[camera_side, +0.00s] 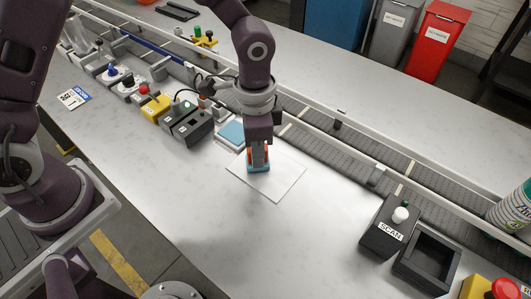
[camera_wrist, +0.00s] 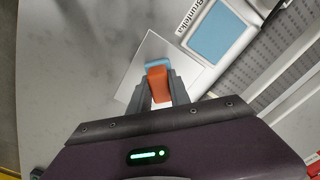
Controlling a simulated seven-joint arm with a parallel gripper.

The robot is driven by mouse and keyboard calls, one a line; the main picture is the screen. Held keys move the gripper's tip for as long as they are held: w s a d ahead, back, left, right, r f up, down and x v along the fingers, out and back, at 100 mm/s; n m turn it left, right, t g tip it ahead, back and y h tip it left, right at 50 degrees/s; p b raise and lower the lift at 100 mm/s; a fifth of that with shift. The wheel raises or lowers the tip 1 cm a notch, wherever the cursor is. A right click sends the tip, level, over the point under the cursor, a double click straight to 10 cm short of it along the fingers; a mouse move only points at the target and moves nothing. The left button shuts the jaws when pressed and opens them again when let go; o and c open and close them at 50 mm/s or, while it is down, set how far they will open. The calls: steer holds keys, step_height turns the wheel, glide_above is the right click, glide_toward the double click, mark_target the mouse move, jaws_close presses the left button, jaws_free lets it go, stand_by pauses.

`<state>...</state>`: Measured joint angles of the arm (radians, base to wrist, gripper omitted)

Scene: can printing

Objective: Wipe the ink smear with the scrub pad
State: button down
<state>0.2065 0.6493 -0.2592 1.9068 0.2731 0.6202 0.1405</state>
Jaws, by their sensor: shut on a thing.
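My gripper (camera_side: 259,160) points down over a white sheet (camera_side: 282,185) on the bench. It is shut on the scrub pad (camera_side: 259,168), which has an orange grip and a light blue underside. In the wrist view the pad (camera_wrist: 157,84) sits between the fingers, over the sheet (camera_wrist: 153,50). The pad looks to be at or very near the sheet's surface; I cannot tell if it touches. No ink smear shows on the visible part of the sheet; any mark under the pad is hidden.
A white tray with a blue pad (camera_side: 231,133) stands just behind the sheet, near the conveyor (camera_side: 335,145). Dark boxes (camera_side: 188,128) and a yellow box (camera_side: 155,108) stand left. A black SCAN box (camera_side: 388,228) and a square black holder (camera_side: 428,260) stand right. The front bench is clear.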

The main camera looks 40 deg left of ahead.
steer(key=shift+d+r, duration=0.1)
steer(key=shift+d, duration=3.45)
step_height(320, 180, up, 8)
steer(key=shift+a, duration=0.1)
